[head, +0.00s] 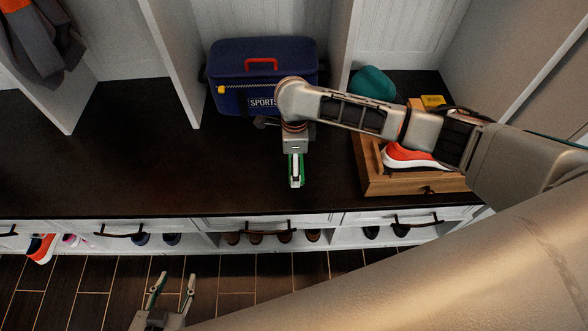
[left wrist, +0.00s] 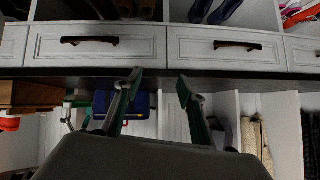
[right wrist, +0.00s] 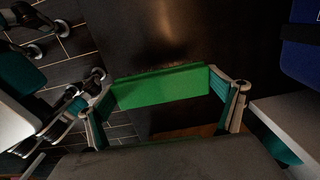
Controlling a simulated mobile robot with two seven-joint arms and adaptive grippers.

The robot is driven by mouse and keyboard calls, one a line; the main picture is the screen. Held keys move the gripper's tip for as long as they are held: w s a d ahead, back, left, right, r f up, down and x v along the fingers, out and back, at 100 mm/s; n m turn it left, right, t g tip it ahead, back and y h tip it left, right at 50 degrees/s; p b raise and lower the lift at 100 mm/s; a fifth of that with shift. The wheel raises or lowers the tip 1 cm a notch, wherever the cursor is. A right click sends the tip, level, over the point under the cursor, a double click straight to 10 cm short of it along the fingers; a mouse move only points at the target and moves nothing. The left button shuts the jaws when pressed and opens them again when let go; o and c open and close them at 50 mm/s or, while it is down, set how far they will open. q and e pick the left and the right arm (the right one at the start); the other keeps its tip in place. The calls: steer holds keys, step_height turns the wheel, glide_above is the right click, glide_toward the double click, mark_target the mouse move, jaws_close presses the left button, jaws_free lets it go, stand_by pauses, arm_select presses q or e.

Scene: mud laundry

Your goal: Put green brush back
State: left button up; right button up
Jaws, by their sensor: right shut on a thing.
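The green brush (right wrist: 160,88) lies across the right wrist view, its ends between the two fingers of my right gripper (right wrist: 165,98). In the head view my right gripper (head: 296,178) is shut on it above the dark bench top, in front of the blue sports bag; a strip of green brush (head: 291,170) shows at the fingers. Much of the brush is hidden there by the gripper. My left gripper (head: 172,283) is open and empty over the floor in front of the bench; its spread fingers also show in the left wrist view (left wrist: 158,82).
A wooden tray (head: 414,185) with an orange-and-white shoe (head: 410,156) and a yellow item (head: 433,101) sits at the bench's right. A teal item (head: 373,84) lies behind it. The blue bag (head: 230,60) stands at the back. The left bench top (head: 110,150) is clear.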

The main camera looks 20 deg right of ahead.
step_height(320, 180, down, 5)
steer(key=shift+s+f+b, duration=0.1)
steer(key=shift+s+b, duration=0.05)
steer(key=shift+b, duration=0.55)
steer(key=o, duration=1.1)
steer(key=shift+f, duration=0.1)
arm_select(q)
steer(key=shift+w+d, duration=0.35)
